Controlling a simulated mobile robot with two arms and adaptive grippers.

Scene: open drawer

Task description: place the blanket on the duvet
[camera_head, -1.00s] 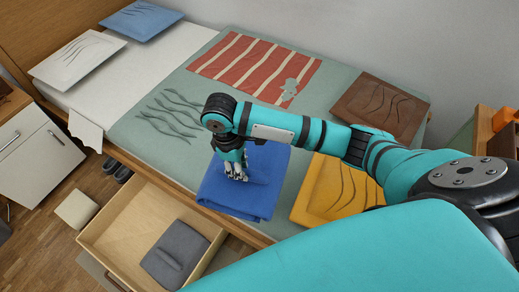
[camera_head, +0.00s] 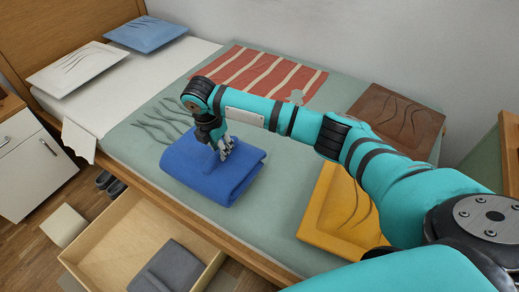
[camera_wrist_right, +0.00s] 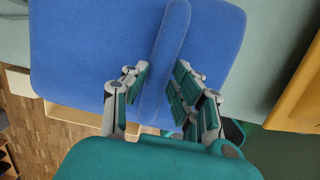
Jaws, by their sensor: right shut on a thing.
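The blue folded blanket (camera_head: 225,184) is over the pale green duvet (camera_head: 290,160) that covers most of the bed. My right gripper (camera_head: 224,152) points down at the blanket's upper side. In the right wrist view, my right gripper (camera_wrist_right: 156,88) is shut on a raised fold of the blanket (camera_wrist_right: 90,45), with a finger on either side. A strip of duvet shows between the blanket and the bed's front edge. I cannot tell whether the blanket rests fully on the duvet or is slightly raised. My left gripper is not in view.
An open drawer (camera_head: 110,246) below the bed's front edge holds a grey cushion (camera_head: 170,268). A yellow cushion (camera_head: 335,215), a brown cushion (camera_head: 398,112) and a red striped cloth (camera_head: 245,75) lie on the bed. White (camera_head: 78,65) and blue (camera_head: 146,33) pillows are at the head end.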

